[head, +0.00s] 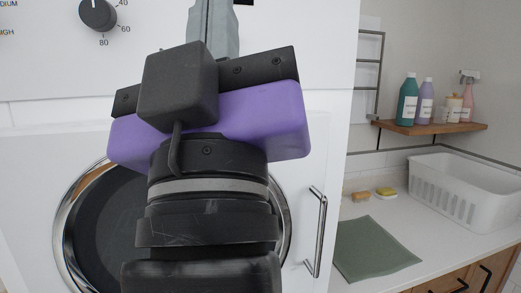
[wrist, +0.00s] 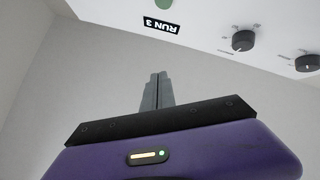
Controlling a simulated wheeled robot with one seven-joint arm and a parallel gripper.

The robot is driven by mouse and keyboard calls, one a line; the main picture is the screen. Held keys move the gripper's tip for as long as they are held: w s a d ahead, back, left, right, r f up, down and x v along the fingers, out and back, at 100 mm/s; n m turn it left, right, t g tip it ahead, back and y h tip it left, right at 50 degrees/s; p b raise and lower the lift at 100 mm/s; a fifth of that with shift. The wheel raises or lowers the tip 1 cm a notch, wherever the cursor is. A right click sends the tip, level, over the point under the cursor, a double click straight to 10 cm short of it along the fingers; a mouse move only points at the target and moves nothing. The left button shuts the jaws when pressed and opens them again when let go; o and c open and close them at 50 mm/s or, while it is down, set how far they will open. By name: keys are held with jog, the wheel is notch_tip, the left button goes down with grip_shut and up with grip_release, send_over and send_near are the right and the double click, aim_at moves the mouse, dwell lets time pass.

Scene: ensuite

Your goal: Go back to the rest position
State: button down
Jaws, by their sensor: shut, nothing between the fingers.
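My gripper (wrist: 155,78) is shut and empty, its two grey fingers pressed together in the wrist view. In the head view its fingers (head: 212,25) point up in front of the white washing machine panel, above my purple and black wrist housing. My arm hides part of the machine's round door (head: 84,225). In the wrist view the fingers stand against a plain grey wall, with the machine's panel (wrist: 205,22), upside down, at the top.
A dial (head: 97,13) is on the panel and a metal door handle (head: 316,232) is right of the round door. On the right, a counter holds a green mat (head: 374,250), sponges (head: 386,193) and a white basket (head: 465,190). A wooden shelf (head: 430,128) holds several bottles.

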notch_tip(320, 180, down, 19)
jog(key=n+g+y, duration=0.4)
jog(key=y, duration=0.4)
jog(key=s+d+f+m+g+h, duration=0.15)
jog(key=d+f, duration=0.25)
jog(key=f, duration=0.4)
jog(key=s+d+f+g+h, duration=0.15)
jog(key=d+f, duration=0.25)
jog(key=f, duration=0.4)
jog(key=s+d+f+m+g+h, duration=0.3)
jog(key=s+d+f+h, duration=0.1)
jog(key=s+d+f, duration=0.4)
jog(key=s+d+f+m+g+h, duration=0.3)
jog(key=s+d+f, duration=0.5)
jog(key=s+f, duration=0.4)
jog(key=s+m+h, duration=0.1)
jog(key=s, duration=0.2)
jog(key=shift+f, duration=0.4)
jog(key=shift+m, duration=0.25)
